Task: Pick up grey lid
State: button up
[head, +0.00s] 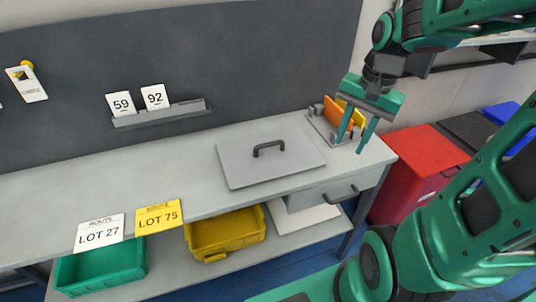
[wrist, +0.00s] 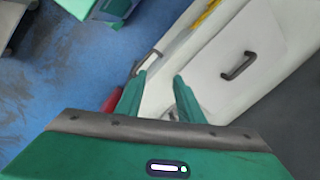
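The grey lid (head: 238,163) is a flat square plate with a dark arched handle (head: 269,148) in its middle. It lies on the right part of the grey workbench. In the wrist view the lid (wrist: 210,75) is at the upper right, with its dark handle (wrist: 238,66) beyond my fingertips. My gripper (head: 357,145) is open and empty, fingers pointing down, to the right of the lid above the bench's right end. In the wrist view my gripper (wrist: 159,76) has its two green fingers apart with nothing between them.
A rack with orange and yellow plates (head: 338,115) stands behind my gripper. A red bin (head: 410,165) is right of the bench (head: 60,195). A yellow crate (head: 225,234) and a green crate (head: 100,268) sit below. Bench space left of the lid is clear.

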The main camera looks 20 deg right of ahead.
jog(key=w+a+f+m+y, duration=0.15)
jog(key=w+a+m, duration=0.25)
jog(key=w, duration=0.4)
jog(key=w+a+m+y, duration=0.25)
jog(key=w+a, duration=0.25)
jog(key=w, duration=0.3)
send_over(272, 142)
jog(key=s+d, duration=0.1)
jog(key=d, duration=0.2)
jog(key=shift+m+t, duration=0.4)
jog(key=shift+m, duration=0.05)
notch_tip(272, 142, down, 5)
jog(key=shift+a+f, duration=0.1)
jog(key=shift+a, duration=0.05)
jog(key=shift+a+x, duration=0.15)
jog(key=shift+x, duration=1.2)
jog(key=shift+a+x, duration=0.15)
jog(key=shift+x, duration=1.2)
jog(key=shift+w, duration=0.1)
grip_shut()
